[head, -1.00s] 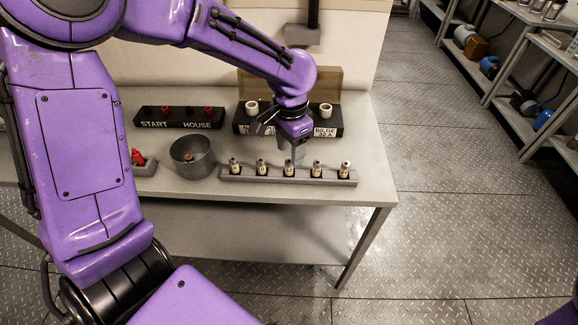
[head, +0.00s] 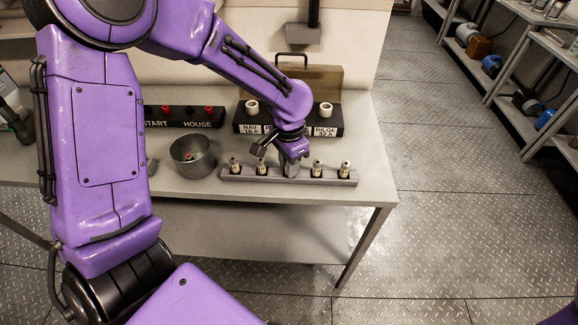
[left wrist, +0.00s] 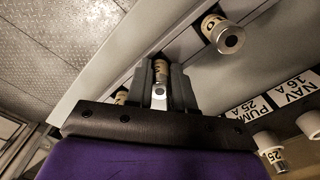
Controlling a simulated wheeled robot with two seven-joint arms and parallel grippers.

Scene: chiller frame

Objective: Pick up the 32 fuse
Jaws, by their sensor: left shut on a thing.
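My left gripper (head: 291,172) points down over the middle of the grey fuse rack (head: 330,182) and is shut on the middle fuse. In the left wrist view this fuse (left wrist: 160,68) sits between the two fingers, with a pale band and a metal end; its number is not readable. The fuse appears to be still in the rack. Other banded fuses stand upright on both sides, such as one to the right (head: 317,169) and one to the left (head: 262,169). Their numbers are too small to read. My right gripper is not in view.
A black block (head: 240,122) with white sockets and labels NAV 16 A and BILGE 32 A stands behind the rack. A metal pot (head: 193,160) stands left of it. A black START/HOUSE panel (head: 178,117) is behind the pot. The table's right end (head: 372,150) is clear.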

